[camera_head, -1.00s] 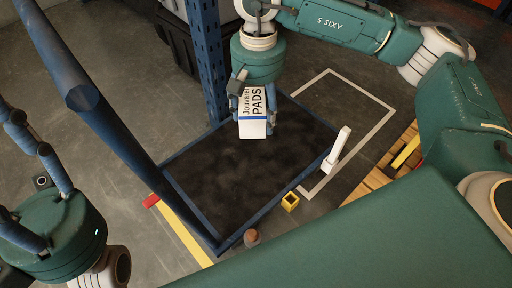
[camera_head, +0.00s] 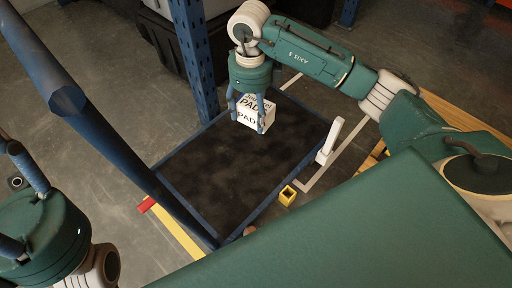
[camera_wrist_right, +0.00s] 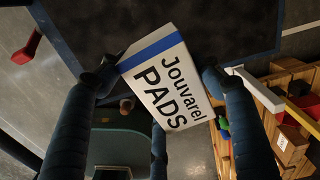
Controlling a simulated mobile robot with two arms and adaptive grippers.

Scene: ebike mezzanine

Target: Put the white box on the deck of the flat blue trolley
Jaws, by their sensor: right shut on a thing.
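The white box (camera_head: 257,113), marked "Jouvarel PADS" with a blue stripe, is between the fingers of my right gripper (camera_head: 248,112). The gripper is shut on it. In the right wrist view the box (camera_wrist_right: 165,80) sits tilted between the dark fingers. The flat blue trolley has a dark deck (camera_head: 225,170) with a blue rim. The box is over the far part of this deck; I cannot tell whether it touches. My left gripper (camera_head: 22,205) is at the left edge, away from the trolley, its fingers apart and nothing visible between them.
A blue tubular bar (camera_head: 100,130) rises along the trolley's left side. A blue rack post (camera_head: 193,60) stands behind the deck. Wooden pallet slats (camera_head: 460,118) lie further right.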

